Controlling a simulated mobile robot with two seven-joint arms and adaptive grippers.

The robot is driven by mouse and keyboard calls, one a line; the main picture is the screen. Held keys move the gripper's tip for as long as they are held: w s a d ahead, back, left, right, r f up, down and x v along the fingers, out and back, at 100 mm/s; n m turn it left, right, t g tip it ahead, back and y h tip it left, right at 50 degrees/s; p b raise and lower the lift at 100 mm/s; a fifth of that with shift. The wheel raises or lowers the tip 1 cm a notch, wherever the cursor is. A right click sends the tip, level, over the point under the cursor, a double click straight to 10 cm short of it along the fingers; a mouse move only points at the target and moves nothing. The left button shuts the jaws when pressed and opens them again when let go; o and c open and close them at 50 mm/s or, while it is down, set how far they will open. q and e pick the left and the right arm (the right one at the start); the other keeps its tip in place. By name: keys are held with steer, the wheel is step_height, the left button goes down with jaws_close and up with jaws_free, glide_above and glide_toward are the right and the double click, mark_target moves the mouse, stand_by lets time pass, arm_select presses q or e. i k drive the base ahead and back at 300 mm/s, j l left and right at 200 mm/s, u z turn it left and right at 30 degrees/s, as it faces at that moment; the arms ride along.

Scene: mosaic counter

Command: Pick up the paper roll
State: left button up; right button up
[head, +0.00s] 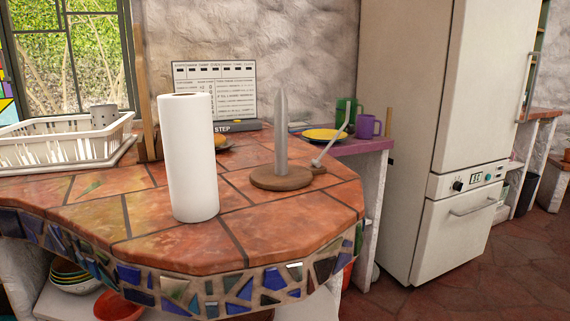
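The white paper roll (190,157) stands upright on the tiled counter (275,222), close to its front edge. To its right is a paper roll holder (281,150) with a round brown wooden base and a bare upright grey post. The roll stands apart from the holder. Neither of my grippers shows in the head view.
A white dish rack (65,145) with a grey mug (103,115) stands at the left. Behind are a calendar-like board (222,88), a yellow plate (325,135), and a purple mug (368,126). A fridge (440,130) stands right. Bowls sit below the counter. The counter front is clear.

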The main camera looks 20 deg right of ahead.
mark_target(186, 119)
steer(key=k+l+z, duration=0.1)
steer(key=k+z, duration=0.3)
steer(key=k+l+z, duration=0.2)
steer(key=z, duration=0.2)
